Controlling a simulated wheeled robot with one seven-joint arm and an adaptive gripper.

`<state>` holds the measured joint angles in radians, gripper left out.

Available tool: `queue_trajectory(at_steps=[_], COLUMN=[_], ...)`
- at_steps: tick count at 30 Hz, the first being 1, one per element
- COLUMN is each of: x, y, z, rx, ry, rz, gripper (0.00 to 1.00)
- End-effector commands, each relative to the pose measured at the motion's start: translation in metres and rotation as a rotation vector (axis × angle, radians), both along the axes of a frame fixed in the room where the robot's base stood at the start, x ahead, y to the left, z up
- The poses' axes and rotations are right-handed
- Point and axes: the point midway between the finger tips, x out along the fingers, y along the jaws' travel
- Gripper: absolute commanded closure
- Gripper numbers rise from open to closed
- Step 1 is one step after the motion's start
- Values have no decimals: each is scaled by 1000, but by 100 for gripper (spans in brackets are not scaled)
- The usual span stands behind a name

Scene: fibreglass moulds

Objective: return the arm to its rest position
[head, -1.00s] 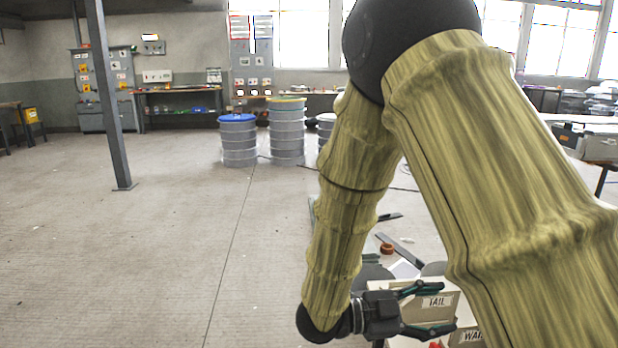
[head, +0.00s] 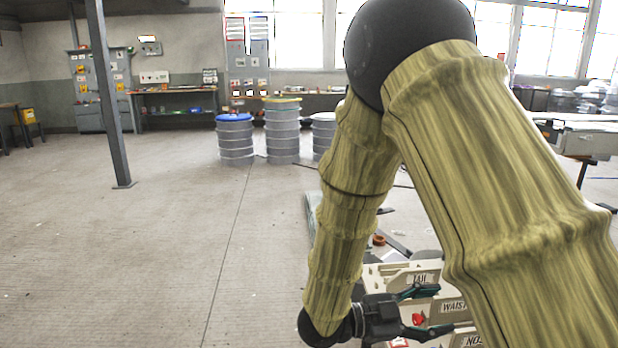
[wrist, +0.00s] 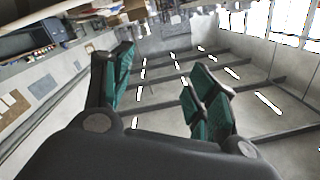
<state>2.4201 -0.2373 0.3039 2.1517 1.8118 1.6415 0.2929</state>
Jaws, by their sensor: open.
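My arm, in a tan ribbed cover with black joints, fills the right half of the head view, bent down from a high elbow. My gripper (head: 428,311) is at its lower end, pointing right, in front of labelled cream boxes or drawers. In the wrist view my gripper (wrist: 160,95) shows two green-padded fingers spread apart with nothing between them. The wrist view is tilted, with ceiling lights and windows beyond the fingers.
A blue-lidded drum (head: 235,140) stands farther back with others. A grey post (head: 110,100) rises at left. The left floor is clear.

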Motion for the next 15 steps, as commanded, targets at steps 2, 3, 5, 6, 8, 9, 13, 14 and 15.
queue_trajectory(at_steps=[2,3,5,6,8,9,13,14,15], x=[4,7,10,13,17,19,26,28,30], y=[-3,-4,-7,-9,-13,-15,-23,-24,-27], z=[-7,-11,-16,-21,-28,-33,-55,-61,-70], rx=[9,12,20,27,36,42,69,78,91], ry=[25,37,57,73,97,113,185,207,239], rz=[32,49,76,95,127,149,233,257,293], gripper=[42,42,42,42,42,42,42,42,42])
